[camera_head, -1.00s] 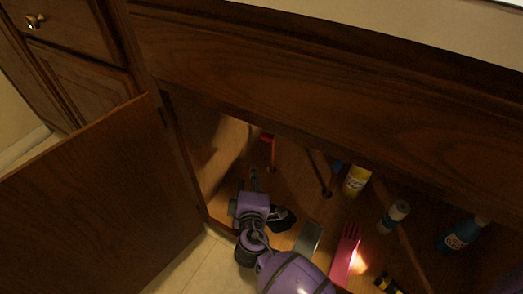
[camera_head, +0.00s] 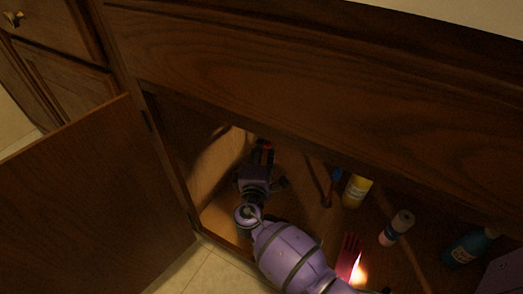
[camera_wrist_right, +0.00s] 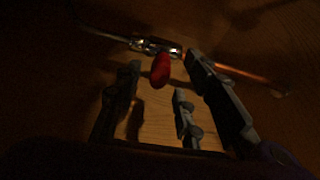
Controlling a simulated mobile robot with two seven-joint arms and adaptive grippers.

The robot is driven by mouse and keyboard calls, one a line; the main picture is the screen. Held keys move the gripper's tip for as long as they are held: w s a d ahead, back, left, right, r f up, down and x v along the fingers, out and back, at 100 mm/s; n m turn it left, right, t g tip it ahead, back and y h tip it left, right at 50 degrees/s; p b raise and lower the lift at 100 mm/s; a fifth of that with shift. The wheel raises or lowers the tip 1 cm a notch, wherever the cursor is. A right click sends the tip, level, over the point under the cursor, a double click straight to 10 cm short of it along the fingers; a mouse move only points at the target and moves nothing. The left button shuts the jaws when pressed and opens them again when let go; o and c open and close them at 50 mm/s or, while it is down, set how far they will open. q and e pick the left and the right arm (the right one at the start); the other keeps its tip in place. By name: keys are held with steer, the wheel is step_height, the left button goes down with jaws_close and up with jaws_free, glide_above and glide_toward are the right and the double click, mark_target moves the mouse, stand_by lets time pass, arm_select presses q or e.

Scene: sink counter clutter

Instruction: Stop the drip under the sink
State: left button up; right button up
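A red oval valve handle (camera_wrist_right: 160,70) shows in the right wrist view, on a metal valve body (camera_wrist_right: 146,45) in line with a copper pipe (camera_wrist_right: 250,76). My right gripper (camera_wrist_right: 158,88) is open, with its fingers on either side of the handle and a gap to each. In the head view my right gripper (camera_head: 262,158) is inside the cabinet at the back left, largely covering the red handle and its pipe. A second upright pipe (camera_head: 329,192) with a blue handle (camera_head: 336,174) stands to its right. No drip is visible. My left gripper is out of view.
The cabinet floor holds a yellow bottle (camera_head: 356,191), a white-capped bottle (camera_head: 396,228), a blue bottle (camera_head: 466,247) and a pink glove (camera_head: 349,256). The open wooden door (camera_head: 90,205) is at left. The counter front (camera_head: 300,75) overhangs the opening.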

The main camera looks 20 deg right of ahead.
steer(key=shift+w, duration=0.1)
jaws_close()
steer(key=shift+f+m, duration=0.1)
steer(key=shift+m, duration=0.4)
steer(key=shift+t, duration=0.3)
jaws_free()
steer(key=v, duration=0.7)
steer(key=shift+s, duration=0.25)
steer(key=shift+a, duration=0.1)
